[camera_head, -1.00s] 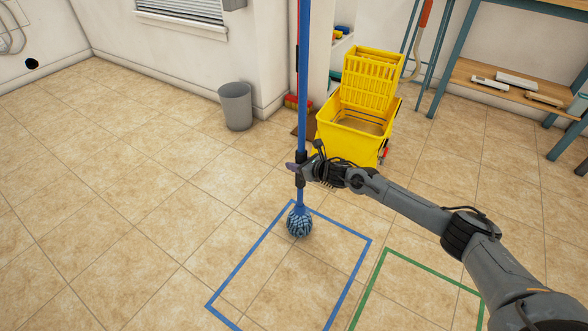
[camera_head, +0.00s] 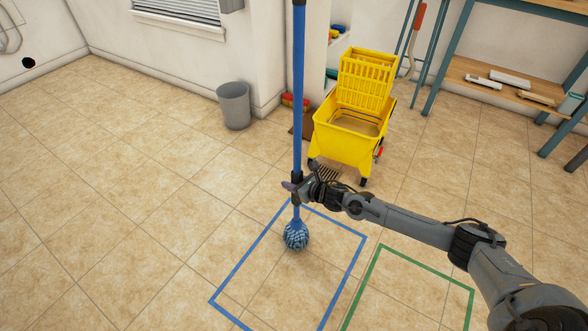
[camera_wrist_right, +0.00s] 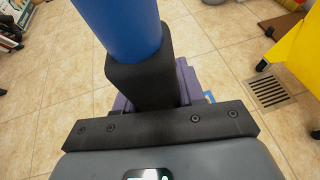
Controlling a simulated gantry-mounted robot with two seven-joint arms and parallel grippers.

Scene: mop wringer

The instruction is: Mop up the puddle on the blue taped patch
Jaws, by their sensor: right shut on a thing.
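The blue mop handle (camera_head: 299,95) stands nearly upright in the head view. Its blue-grey string head (camera_head: 296,235) is down at the far part of the blue taped patch (camera_head: 235,266). I cannot make out a puddle inside the tape. My right gripper (camera_head: 294,190) is shut on the black grip low on the mop handle, a little above the mop head. In the right wrist view the blue handle (camera_wrist_right: 120,25) and its black sleeve (camera_wrist_right: 142,75) fill the space between the jaws. My left gripper is not in view.
A yellow mop bucket with wringer (camera_head: 345,138) stands beyond the patch, near a floor drain (camera_wrist_right: 268,92). A grey bin (camera_head: 234,106) stands by the wall. A green taped patch (camera_head: 425,268) lies to the right. A blue-framed shelf (camera_head: 500,82) is at the back right. The left floor is clear.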

